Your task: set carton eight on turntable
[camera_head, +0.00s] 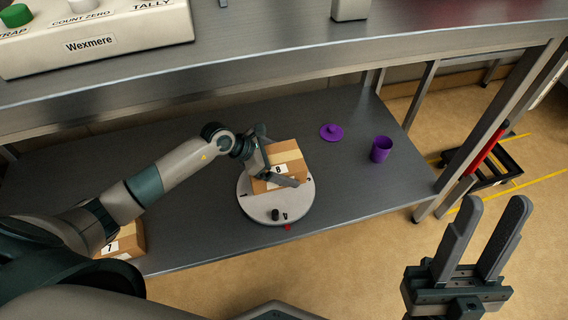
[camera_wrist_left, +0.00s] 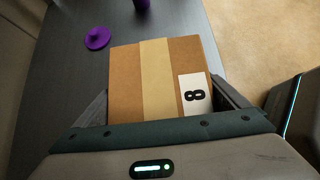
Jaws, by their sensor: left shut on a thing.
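Carton eight (camera_head: 287,158) is a brown box with a tan tape strip and a white label marked 8. It is over the round grey turntable (camera_head: 262,208) on the lower shelf; whether it rests on the disc or hangs just above it I cannot tell. My left gripper (camera_head: 275,165) is shut on the carton, one finger on each side. The carton also fills the middle of the left wrist view (camera_wrist_left: 155,80). The turntable has numbers at its rim, a dark knob and a red marker at its front. My right gripper (camera_head: 482,240) is open and empty over the floor.
A purple lid (camera_head: 331,132) and purple cup (camera_head: 381,149) stand right of the turntable. Carton seven (camera_head: 124,241) is at the shelf's front left, partly behind my left arm. The upper shelf (camera_head: 290,45) with a Wexmere button box (camera_head: 95,35) overhangs the back.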

